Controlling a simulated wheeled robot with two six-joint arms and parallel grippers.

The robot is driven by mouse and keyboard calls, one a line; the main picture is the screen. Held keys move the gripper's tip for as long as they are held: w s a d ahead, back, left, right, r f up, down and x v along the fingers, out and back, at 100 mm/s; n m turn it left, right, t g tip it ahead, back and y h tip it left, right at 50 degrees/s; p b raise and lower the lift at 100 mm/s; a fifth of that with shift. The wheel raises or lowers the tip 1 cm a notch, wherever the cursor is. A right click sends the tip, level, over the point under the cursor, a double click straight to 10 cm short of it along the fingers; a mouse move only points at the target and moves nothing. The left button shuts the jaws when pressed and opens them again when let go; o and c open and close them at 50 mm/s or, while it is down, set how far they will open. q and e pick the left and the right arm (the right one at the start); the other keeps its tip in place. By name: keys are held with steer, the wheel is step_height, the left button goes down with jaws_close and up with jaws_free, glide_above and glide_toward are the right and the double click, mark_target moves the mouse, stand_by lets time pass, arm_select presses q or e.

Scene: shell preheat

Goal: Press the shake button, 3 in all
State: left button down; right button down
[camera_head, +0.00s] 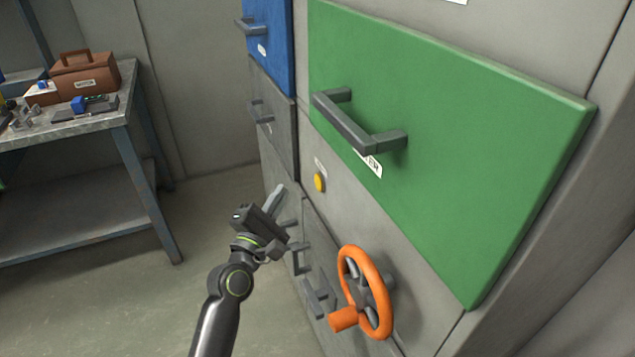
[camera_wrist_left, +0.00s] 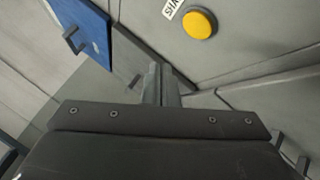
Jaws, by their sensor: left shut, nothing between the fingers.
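The shake button is a round yellow button (camera_head: 319,182) on the grey cabinet front, below the green drawer's left end, with a small label above it. In the left wrist view the yellow button (camera_wrist_left: 200,23) shows at the top, right of centre, beside a partly cut-off label (camera_wrist_left: 172,8). My left gripper (camera_head: 279,190) is shut and empty, its fingers pointing up toward the cabinet, left of and slightly below the button in the head view. It is apart from the button. In the left wrist view the closed fingertips (camera_wrist_left: 160,72) lie below and left of the button. My right gripper is not in view.
A green drawer front (camera_head: 450,140) with a dark handle (camera_head: 358,125) juts out above the button. An orange handwheel (camera_head: 368,290) sticks out below. Blue (camera_head: 270,35) and grey (camera_head: 275,125) drawers are at left. A workbench (camera_head: 75,133) with a brown toolbox (camera_head: 87,75) stands far left.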

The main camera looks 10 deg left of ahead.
mark_target(319, 182)
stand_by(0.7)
